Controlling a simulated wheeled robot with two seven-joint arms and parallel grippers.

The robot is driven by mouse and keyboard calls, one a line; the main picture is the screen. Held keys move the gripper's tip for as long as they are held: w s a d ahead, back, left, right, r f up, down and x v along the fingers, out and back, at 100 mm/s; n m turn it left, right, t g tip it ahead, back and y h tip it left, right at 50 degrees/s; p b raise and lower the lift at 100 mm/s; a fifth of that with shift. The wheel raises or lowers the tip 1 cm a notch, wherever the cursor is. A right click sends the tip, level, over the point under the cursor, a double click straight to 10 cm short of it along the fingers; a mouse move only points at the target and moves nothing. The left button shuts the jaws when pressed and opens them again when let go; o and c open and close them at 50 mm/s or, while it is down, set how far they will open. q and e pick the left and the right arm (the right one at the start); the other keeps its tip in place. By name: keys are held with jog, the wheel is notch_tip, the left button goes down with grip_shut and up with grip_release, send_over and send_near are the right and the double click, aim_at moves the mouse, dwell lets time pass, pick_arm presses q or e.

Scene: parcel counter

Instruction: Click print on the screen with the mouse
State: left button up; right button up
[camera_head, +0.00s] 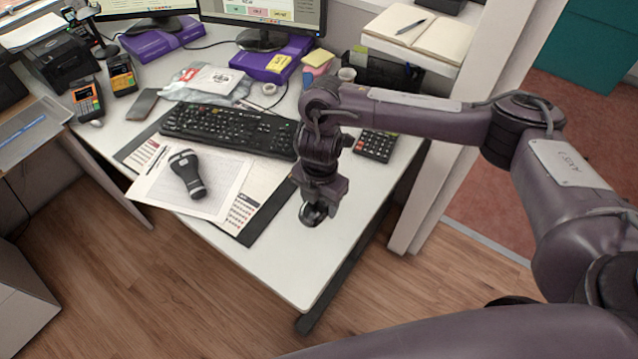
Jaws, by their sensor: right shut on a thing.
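The screen (275,12) at the top middle shows a page with coloured buttons; its upper part is cut off and its text is too small to read. My right gripper (314,203) points down at the right front part of the white desk (285,265). It is shut on a small dark rounded thing, which looks like the mouse (311,215). The mouse is at the desk surface, partly hidden by the gripper. My left gripper is not in view.
A black keyboard (225,129) lies left of my right gripper, with a calculator (376,145) behind it on the right. A dark handheld scanner (187,174) lies on paper at the left. The desk front near the gripper is clear.

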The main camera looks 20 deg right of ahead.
aim_at(324, 237)
jog(key=f, duration=0.2)
jog(key=shift+s+d+f, duration=0.15)
jog(key=shift+s+f, duration=0.1)
jog(key=shift+f, duration=0.1)
jog(key=shift+f+b, duration=1.2)
jog(key=shift+b, duration=0.35)
jog(key=shift+f, duration=0.1)
jog(key=shift+s+p, duration=0.15)
jog(key=shift+p, duration=0.15)
jog(key=shift+s+p, duration=0.3)
jog(key=shift+s+a+p, duration=0.15)
jog(key=shift+s+p, duration=0.4)
jog(key=shift+s, duration=0.25)
jog(key=shift+s+a+p, duration=0.1)
jog(key=shift+s+p, duration=0.4)
jog(key=shift+s, duration=0.25)
jog(key=o, duration=1.1)
